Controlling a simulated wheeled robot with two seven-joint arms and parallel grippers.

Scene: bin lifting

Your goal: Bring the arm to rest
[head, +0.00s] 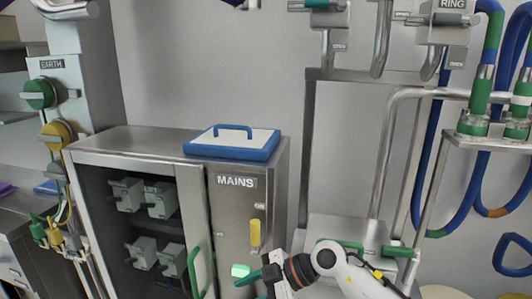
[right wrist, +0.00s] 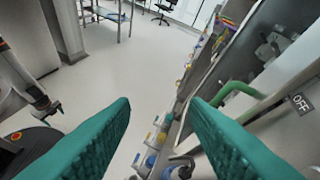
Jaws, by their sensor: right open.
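My right arm (head: 345,274), white with dark joints, comes in at the bottom of the head view. Its right gripper (head: 252,286) has teal fingers and points left, in front of the lower part of the MAINS cabinet (head: 228,205). In the right wrist view the two teal fingers of the right gripper (right wrist: 161,102) stand wide apart with nothing held between them. The floor and part of a cabinet show beyond them.
A blue-rimmed tray-like lid (head: 235,153) lies on the cabinet. A yellow handle (head: 255,234) and a green door handle (head: 194,270) are near the right gripper. Steel pipes and blue hoses (head: 424,150) stand at right. Open floor (right wrist: 125,60) shows in the wrist view.

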